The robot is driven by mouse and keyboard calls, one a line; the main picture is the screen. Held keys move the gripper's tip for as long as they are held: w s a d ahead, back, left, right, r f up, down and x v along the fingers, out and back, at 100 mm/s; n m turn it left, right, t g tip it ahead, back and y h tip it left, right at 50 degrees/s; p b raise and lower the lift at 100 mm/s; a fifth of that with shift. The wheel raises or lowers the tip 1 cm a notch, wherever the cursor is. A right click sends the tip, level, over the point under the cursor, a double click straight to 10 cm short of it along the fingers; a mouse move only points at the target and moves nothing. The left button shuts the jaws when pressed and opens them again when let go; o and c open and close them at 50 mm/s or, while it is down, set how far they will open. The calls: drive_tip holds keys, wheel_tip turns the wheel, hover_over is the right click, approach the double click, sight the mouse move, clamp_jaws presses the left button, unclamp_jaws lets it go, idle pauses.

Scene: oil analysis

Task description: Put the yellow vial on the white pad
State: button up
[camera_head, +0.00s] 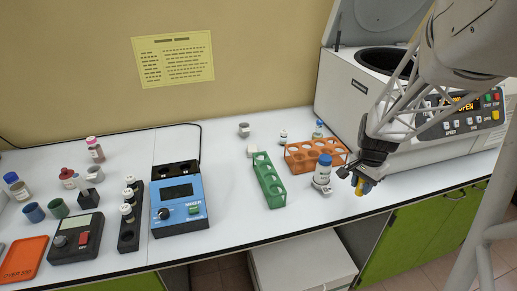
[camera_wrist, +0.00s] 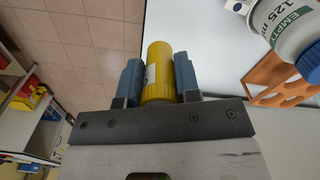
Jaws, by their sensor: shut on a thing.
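The yellow vial (camera_head: 364,188) is in my gripper (camera_head: 361,180), above the right part of the white bench near its front edge. In the wrist view the yellow vial (camera_wrist: 158,62) sits between the two blue-grey fingers of my gripper (camera_wrist: 158,78), which are shut on its sides. It shows a pale label on its left side.
A blue-capped bottle (camera_head: 323,170) stands just left of my gripper. Behind it is an orange rack (camera_head: 300,158); a green rack (camera_head: 268,182) is farther left. The open centrifuge (camera_head: 440,125) stands at right. Bare bench lies in front of the racks.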

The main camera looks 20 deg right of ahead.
wheel_tip(320, 180, up, 11)
drive_tip(key=shift+r, duration=0.2)
drive_tip(key=w+a+n, duration=0.1)
drive_tip(key=w+a, duration=0.4)
drive_tip(key=w, duration=0.7)
drive_tip(key=w+a+n, duration=0.1)
drive_tip(key=w+a, duration=0.5)
drive_tip(key=w, duration=0.7)
drive_tip(key=w+a, duration=1.3)
drive_tip(key=shift+n, duration=0.3)
drive_tip(key=shift+s+d+f, duration=0.1)
drive_tip(key=shift+f, duration=1.25)
drive_tip(key=shift+s+d+f, duration=0.1)
drive_tip(key=shift+f, duration=1.25)
drive_tip(key=shift+f, duration=2.5)
